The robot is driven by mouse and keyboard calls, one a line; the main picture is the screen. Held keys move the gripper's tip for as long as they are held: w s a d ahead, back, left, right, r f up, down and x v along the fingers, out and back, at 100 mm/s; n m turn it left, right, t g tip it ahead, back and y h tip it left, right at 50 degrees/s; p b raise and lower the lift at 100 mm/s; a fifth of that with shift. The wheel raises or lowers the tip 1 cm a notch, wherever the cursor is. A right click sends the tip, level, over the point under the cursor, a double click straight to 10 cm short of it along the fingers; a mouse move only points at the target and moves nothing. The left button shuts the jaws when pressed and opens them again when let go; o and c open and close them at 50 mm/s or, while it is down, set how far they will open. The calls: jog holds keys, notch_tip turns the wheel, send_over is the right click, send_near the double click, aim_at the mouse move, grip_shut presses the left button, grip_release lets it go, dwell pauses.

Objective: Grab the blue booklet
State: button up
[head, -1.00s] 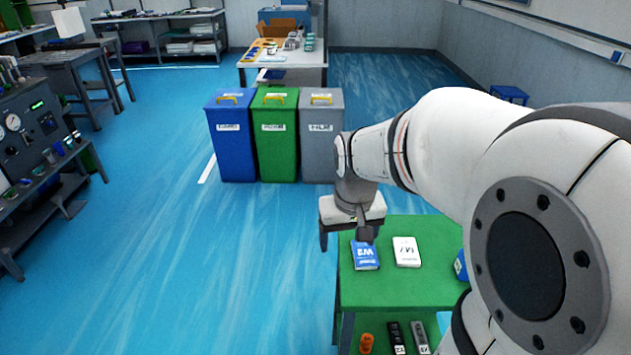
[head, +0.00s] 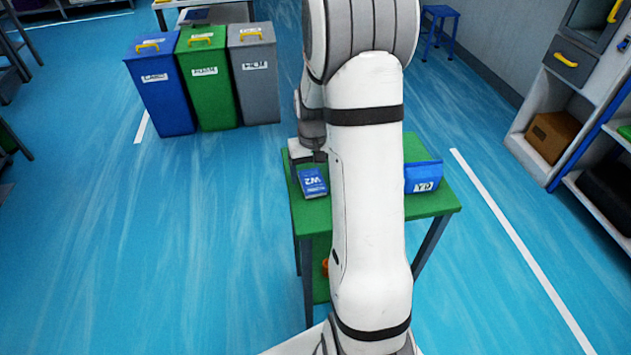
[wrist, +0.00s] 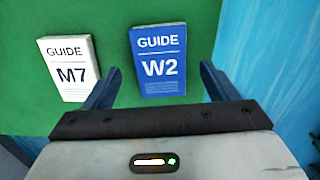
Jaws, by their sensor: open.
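The blue booklet (head: 313,183), marked W2, lies on the green table near its left edge. In the wrist view the blue booklet (wrist: 159,62) reads GUIDE W2 and lies flat, just beyond the gap between my fingers. My gripper (wrist: 158,85) is open and empty, with one finger on either side of the line to the booklet. In the head view my gripper (head: 307,157) is at the booklet's far edge, partly hidden by my arm. Whether the fingers touch the table cannot be told.
A white GUIDE M7 booklet (wrist: 70,68) lies left of the blue one in the wrist view, close to the left finger. A blue box (head: 422,177) stands on the green table (head: 432,203) at right. Blue, green and grey bins (head: 253,75) stand behind.

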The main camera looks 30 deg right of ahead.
aim_at(312, 183)
notch_tip(312, 183, down, 2)
jog(key=shift+f, duration=0.15)
jog(key=c, duration=1.1)
